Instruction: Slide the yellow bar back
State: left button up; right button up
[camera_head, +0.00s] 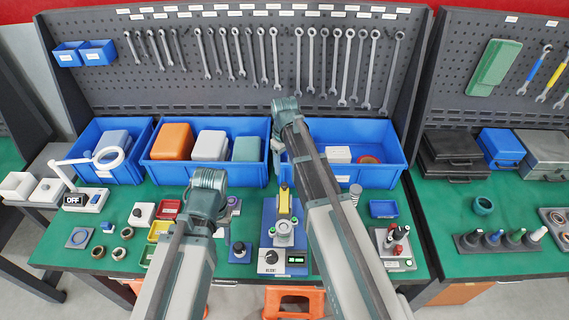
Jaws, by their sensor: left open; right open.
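The yellow bar (284,198) stands upright on a blue test device (269,215) near the middle of the green table, above a round silver-and-green part (283,230). My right gripper (277,146) is open above the blue bins, beyond the yellow bar; its arm passes just to the right of the device. My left gripper (208,194) is open to the left of the device and apart from the bar; its fingers are mostly hidden by its own wrist. Neither gripper touches the bar.
Blue bins (207,178) line the back of the table below a pegboard (240,92) hung with wrenches. A tool stand (396,246) is at the right. Small red and yellow trays lie beside my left arm.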

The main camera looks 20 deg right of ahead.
pick_arm(q)
notch_tip(320, 180, up, 5)
jog(key=p, duration=0.3)
jog(key=shift+p, duration=0.35)
pick_arm(e)
notch_tip(320, 180, up, 5)
jog(key=shift+f, duration=0.1)
pick_arm(q)
jog(key=shift+f, duration=0.15)
pick_arm(e)
jog(key=shift+s+f, duration=0.1)
pick_arm(q)
notch_tip(320, 180, down, 12)
jog(key=b, duration=1.2)
jog(key=shift+f, duration=0.15)
pick_arm(e)
jog(key=s+a+f, duration=0.4)
jog(key=s, duration=0.3)
jog(key=s+a+f+m, duration=0.1)
jog(key=s+a+f, duration=0.3)
jog(key=s, duration=0.3)
jog(key=s+a+f+m+h, duration=0.1)
jog(key=s+a+f, duration=0.3)
jog(key=s, duration=0.3)
jog(key=shift+s, duration=0.2)
jog(key=shift+a, duration=0.1)
